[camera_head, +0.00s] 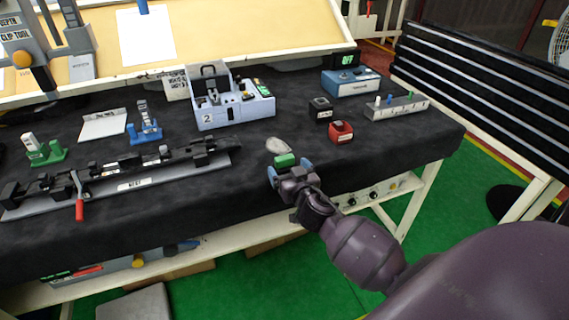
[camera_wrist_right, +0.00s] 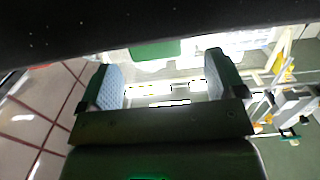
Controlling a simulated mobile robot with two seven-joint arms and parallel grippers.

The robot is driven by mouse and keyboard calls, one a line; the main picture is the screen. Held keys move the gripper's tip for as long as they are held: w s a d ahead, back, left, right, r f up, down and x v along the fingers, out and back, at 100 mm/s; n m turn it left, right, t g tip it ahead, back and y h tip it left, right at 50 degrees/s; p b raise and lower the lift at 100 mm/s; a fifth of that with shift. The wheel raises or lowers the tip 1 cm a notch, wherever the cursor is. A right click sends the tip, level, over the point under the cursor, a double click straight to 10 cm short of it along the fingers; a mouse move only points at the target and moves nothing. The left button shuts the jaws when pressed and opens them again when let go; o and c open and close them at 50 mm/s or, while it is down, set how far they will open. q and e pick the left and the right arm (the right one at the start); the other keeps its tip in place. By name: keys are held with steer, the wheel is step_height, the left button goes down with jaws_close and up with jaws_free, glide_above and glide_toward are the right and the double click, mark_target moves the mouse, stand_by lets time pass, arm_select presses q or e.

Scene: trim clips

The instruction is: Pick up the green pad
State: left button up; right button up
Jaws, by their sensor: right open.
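The green pad (camera_head: 285,160) is a small green block at the front edge of the black-covered table, just beyond my right gripper (camera_head: 289,170). That gripper is open, with its two blue-faced fingers apart and nothing between them. In the right wrist view the green pad (camera_wrist_right: 155,50) shows at the top, partly cut off by a dark edge, beyond the gap between the open fingers (camera_wrist_right: 165,80). I cannot tell whether the fingertips are level with the pad. My left gripper is not in view.
A pale oval piece (camera_head: 278,146) lies right behind the pad. A red block (camera_head: 341,132) and a black block (camera_head: 320,109) stand to the right. A long rail fixture (camera_head: 135,184) lies to the left. A blue-grey station (camera_head: 237,113) stands behind.

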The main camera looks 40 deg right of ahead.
mark_target(286, 161)
steer(key=x, duration=0.3)
steer(key=shift+w+d+r, duration=0.25)
steer(key=shift+d, duration=0.1)
steer(key=shift+w+d, duration=0.1)
steer(key=shift+w, duration=0.5)
steer(key=c, duration=1)
